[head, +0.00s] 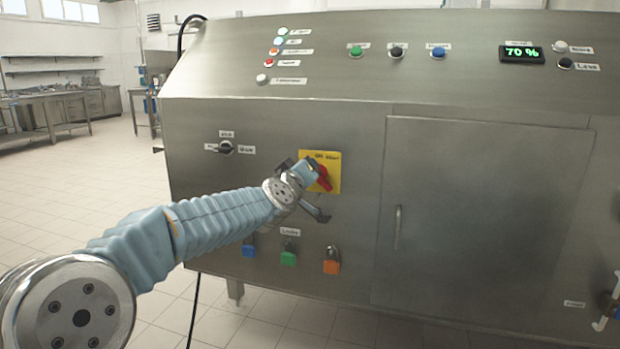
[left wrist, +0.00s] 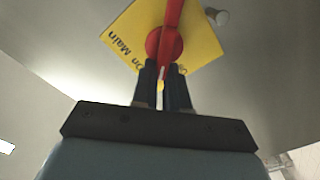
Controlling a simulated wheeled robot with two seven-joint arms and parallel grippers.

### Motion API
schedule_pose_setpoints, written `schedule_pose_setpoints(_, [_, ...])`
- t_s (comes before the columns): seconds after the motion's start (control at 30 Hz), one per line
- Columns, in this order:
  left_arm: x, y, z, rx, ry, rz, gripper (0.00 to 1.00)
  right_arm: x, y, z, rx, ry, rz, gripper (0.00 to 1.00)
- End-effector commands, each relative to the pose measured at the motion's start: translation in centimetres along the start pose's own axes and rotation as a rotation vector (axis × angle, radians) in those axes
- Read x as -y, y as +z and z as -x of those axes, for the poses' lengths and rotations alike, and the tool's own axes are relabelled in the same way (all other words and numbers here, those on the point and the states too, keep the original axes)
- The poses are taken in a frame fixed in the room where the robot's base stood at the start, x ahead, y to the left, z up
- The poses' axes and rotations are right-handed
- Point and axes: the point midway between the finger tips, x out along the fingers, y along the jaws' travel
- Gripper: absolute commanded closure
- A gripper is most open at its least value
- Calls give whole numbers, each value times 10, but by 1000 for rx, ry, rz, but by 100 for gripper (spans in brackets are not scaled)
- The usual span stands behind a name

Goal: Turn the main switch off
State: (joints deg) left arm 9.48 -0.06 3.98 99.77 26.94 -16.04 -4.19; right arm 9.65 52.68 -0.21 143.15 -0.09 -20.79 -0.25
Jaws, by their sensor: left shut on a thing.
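The main switch is a red rotary handle (head: 324,180) on a yellow plate (head: 333,160) on the machine's steel front. In the left wrist view the red handle (left wrist: 170,30) stands upright in the picture, over the tilted yellow plate (left wrist: 203,42) with the words "On" and "Main". My left gripper (head: 311,172) reaches in from the left. Its dark fingers (left wrist: 162,76) are shut on the handle's near end. The fingers and arm hide part of the handle and plate in the head view. My right gripper is not in view.
Blue, green and orange padlocks (head: 331,262) hang below the switch. A black selector knob (head: 226,147) is to its left. A large steel door (head: 480,210) with a handle is to the right. Buttons and a green "70 %" display (head: 522,53) line the upper panel.

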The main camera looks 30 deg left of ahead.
Motion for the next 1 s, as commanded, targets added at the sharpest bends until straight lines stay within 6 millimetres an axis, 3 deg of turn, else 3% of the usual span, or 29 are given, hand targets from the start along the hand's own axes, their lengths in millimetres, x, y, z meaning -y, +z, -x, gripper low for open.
schedule_pose_setpoints(0.6, [15, 6, 0, 0, 0, 566, 100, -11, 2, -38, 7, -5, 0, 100])
schedule_pose_setpoints(1.0, [19, 8, 0, 0, -2, 797, 100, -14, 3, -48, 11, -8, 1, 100])
